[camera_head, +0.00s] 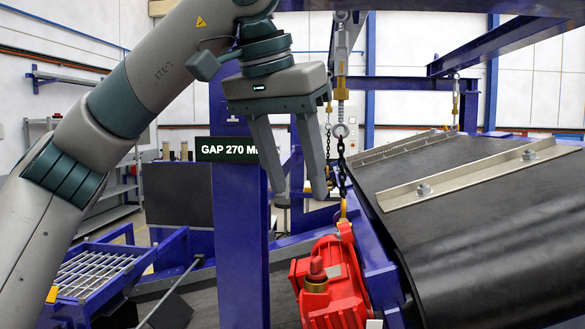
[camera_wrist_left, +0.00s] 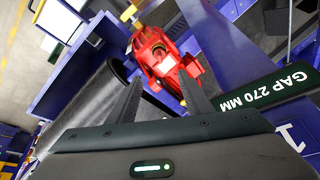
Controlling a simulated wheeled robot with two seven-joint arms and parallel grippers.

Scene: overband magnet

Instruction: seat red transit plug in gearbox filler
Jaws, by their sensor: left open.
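The red gearbox (camera_head: 345,294) hangs at the side of the blue frame, low in the head view. On its top a dull red plug (camera_head: 316,267) stands upright at the brass filler (camera_head: 316,284); I cannot tell how deep it sits. My left gripper (camera_head: 301,196) is above the gearbox, pointing down, its two fingers apart and nothing between them. In the left wrist view the gearbox (camera_wrist_left: 160,52) shows beyond the open fingers (camera_wrist_left: 161,78), and the plug is not clear there. My right gripper is not in view.
A chain (camera_head: 341,165) runs down close beside the left fingers. The black belt (camera_head: 470,220) with metal cleats fills the right. A blue post with a "GAP 270 MM" sign (camera_head: 228,150) stands left of the gripper. A blue-framed grate (camera_head: 95,272) is at lower left.

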